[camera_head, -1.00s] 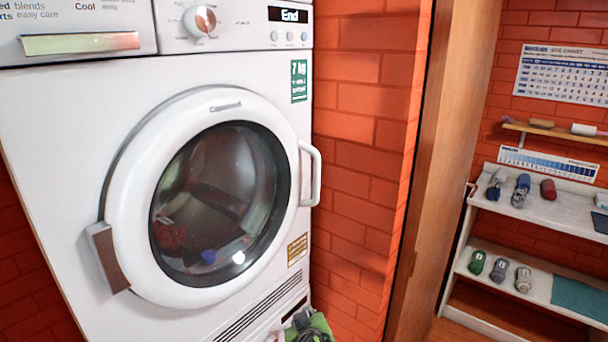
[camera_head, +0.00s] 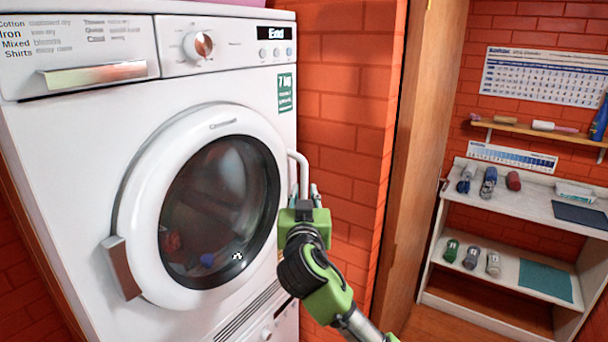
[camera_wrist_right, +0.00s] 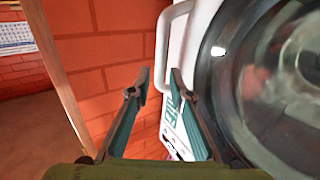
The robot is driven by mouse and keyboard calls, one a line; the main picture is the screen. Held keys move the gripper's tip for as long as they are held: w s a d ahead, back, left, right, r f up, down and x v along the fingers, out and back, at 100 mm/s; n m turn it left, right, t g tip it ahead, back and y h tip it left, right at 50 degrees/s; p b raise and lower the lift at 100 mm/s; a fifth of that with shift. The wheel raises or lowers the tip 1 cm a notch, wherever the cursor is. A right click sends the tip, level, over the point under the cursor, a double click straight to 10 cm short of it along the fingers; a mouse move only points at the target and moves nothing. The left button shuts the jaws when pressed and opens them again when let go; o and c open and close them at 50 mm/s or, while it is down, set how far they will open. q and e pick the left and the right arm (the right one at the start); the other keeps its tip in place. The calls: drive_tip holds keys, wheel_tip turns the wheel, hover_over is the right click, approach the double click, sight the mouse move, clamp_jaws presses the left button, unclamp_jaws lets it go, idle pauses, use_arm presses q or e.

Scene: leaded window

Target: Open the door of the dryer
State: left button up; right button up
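The white dryer (camera_head: 60,130) fills the left of the head view. Its round door (camera_head: 130,205) has a dark glass window and looks shut. The door handle (camera_head: 301,166) is a white bar on the door's right edge. My right gripper (camera_head: 303,192) is at the handle's lower part, its fingers partly hidden by its own body. My left gripper is not in view.
A red brick wall (camera_head: 345,120) and a wooden door frame (camera_head: 425,150) stand right of the dryer. Farther right, a white shelf unit (camera_head: 540,200) holds several rolled cloths. Floor (camera_head: 425,322) shows between the frame and shelf.

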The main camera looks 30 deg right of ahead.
sight(304, 182)
drive_tip(key=p+x, duration=0.2)
drive_tip(key=x, duration=0.5)
drive_tip(key=shift+w+d+p, duration=0.1)
drive_tip(key=shift+w+p, duration=0.15)
drive_tip(key=shift+p, duration=0.1)
drive_tip(key=shift+c, duration=0.3)
clamp_jaws()
